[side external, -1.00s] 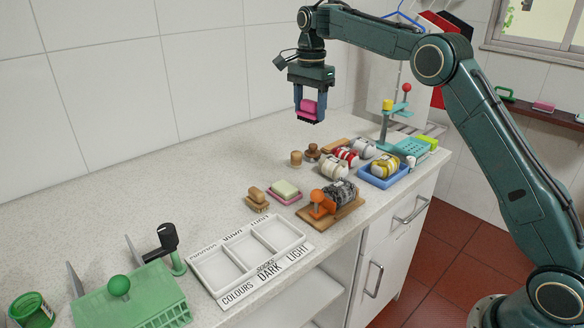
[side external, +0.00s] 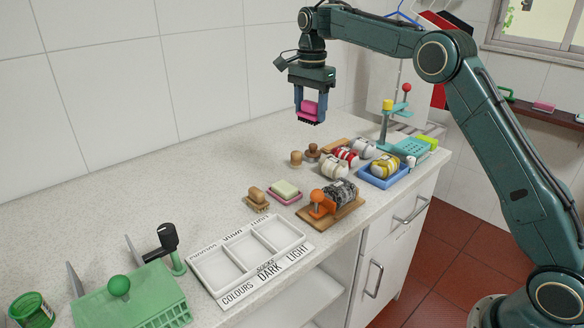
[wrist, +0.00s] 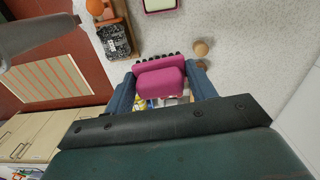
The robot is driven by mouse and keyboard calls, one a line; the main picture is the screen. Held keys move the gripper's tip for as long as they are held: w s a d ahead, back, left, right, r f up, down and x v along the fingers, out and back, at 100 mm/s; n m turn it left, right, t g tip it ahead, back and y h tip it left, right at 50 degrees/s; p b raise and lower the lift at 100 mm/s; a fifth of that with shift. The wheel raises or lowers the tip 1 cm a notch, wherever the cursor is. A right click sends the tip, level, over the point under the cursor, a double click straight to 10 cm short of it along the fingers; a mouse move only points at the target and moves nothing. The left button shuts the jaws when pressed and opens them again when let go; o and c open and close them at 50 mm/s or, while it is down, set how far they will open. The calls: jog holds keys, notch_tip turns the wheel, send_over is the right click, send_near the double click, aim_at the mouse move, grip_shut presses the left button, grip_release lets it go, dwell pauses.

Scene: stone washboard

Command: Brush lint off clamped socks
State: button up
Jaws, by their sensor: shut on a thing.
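My gripper (side external: 310,108) is shut on a pink brush (side external: 309,109) with dark bristles pointing down. It holds the brush in the air above the back of the counter. The brush also shows between the fingers in the wrist view (wrist: 161,80). A dark grey patterned sock roll (side external: 342,191) lies on a wooden board (side external: 345,211) at the counter's front edge, beside an orange clamp (side external: 321,203). The sock roll shows at the upper left of the wrist view (wrist: 115,40). The brush is well apart from the sock.
A blue tray (side external: 368,180) holds a yellow-striped roll, with red and white rolls beside it. A soap on a pink dish (side external: 285,192), a wooden brush (side external: 256,198) and a labelled sorting tray (side external: 220,283) stand left. A green-knobbed box (side external: 165,312) stands front left.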

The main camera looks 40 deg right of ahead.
jog(key=s+a+f, duration=0.3)
jog(key=s+f, duration=0.2)
jog(key=s, duration=0.6)
jog(key=shift+s+f, duration=0.2)
jog(key=shift+f, duration=0.15)
jog(key=shift+f, duration=0.15)
